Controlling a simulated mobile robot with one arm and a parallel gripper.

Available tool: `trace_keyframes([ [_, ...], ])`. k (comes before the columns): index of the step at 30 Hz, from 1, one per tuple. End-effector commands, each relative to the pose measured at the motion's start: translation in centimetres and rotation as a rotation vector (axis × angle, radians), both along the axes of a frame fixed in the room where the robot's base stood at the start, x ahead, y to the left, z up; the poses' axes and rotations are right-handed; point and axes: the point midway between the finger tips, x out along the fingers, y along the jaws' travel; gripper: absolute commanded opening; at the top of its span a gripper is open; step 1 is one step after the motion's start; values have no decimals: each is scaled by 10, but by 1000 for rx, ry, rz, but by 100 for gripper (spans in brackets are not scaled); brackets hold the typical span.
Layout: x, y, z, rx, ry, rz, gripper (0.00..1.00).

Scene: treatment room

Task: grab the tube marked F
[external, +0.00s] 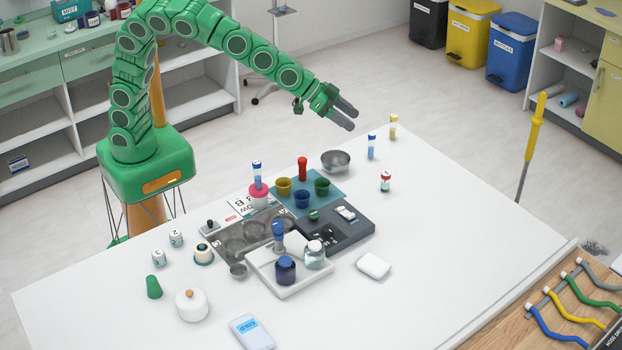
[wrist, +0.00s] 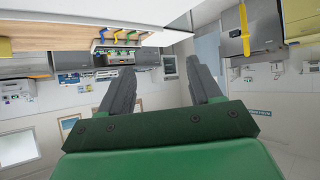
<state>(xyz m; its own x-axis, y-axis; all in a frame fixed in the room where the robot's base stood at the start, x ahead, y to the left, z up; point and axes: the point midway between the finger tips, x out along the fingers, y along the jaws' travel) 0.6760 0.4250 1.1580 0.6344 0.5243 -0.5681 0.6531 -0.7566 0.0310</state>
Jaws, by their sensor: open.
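Several small tubes stand on the white table, and the letters on them are too small to read, so I cannot tell which is F. A red-capped white one (external: 385,181) stands closer. Another blue tube (external: 257,177) stands in a pink-rimmed holder (external: 259,195). My gripper (external: 351,119) is open and empty, raised above the table's far side, left of the yellow-topped and blue-and-white tubes. In the wrist view its fingers (wrist: 161,72) are apart with no tube between them.
A steel bowl (external: 336,160) stands near the blue-and-white tube. Trays, coloured cups and jars, including a dark blue jar (external: 286,271), crowd the middle. A white block (external: 373,265) lies to their right. The table's right side is mostly clear.

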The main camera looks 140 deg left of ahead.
Motion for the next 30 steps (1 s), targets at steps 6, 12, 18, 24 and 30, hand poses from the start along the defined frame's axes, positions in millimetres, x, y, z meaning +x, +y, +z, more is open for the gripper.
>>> trace_keyframes([
  [6, 2, 66, -5, 79, -61, 94, 64],
  [12, -1, 102, -10, 122, -90, 147, 64],
  [18, -6, 129, -13, 158, -111, 190, 64],
  [24, -8, 142, -21, 175, -124, 212, 64],
  [30, -7, 141, -38, 173, -121, 209, 64],
])
